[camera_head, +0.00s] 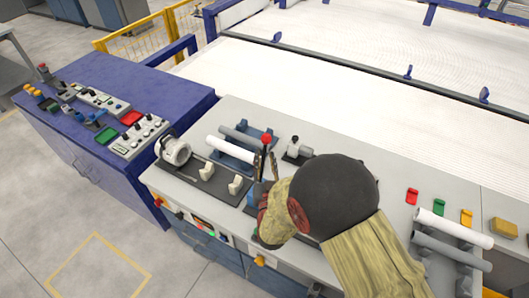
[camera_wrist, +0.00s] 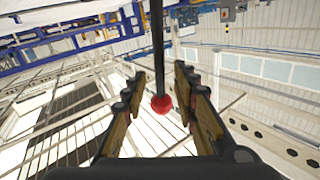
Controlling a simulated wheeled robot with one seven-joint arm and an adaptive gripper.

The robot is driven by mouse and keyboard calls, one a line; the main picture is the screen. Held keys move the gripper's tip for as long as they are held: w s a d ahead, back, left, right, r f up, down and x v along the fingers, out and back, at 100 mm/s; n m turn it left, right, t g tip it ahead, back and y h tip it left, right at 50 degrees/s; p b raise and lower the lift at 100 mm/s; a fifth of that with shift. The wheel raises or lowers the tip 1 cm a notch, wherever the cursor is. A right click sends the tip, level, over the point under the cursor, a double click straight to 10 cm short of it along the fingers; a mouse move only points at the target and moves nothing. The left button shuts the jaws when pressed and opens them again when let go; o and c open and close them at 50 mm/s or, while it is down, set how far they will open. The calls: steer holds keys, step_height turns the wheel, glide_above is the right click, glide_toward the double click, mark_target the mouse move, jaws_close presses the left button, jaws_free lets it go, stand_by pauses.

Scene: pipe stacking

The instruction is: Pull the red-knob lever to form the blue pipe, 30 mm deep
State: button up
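The lever has a red knob (camera_head: 267,139) on a dark upright shaft and stands on the grey bench top. In the wrist view the red knob (camera_wrist: 161,103) lies between my two fingers, with a gap on each side. My gripper (camera_wrist: 159,76) is open around the lever. In the head view my gripper (camera_head: 269,168) is at the lever below the knob, and my dark wrist hides much of it and the lever's foot. I cannot make out a blue pipe. A forming machine with a round grey head (camera_head: 174,152) and pale blocks (camera_head: 206,172) is left of the lever.
Another white pipe (camera_head: 455,227) and grey pipe (camera_head: 448,248) lie at the right. A blue control console (camera_head: 78,143) stands at the left. A small fixture (camera_head: 296,149) stands right of the knob.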

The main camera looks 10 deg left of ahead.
mark_target(264, 152)
steer(key=shift+x, duration=1.6)
steer(key=shift+c, duration=0.6)
jaws_close()
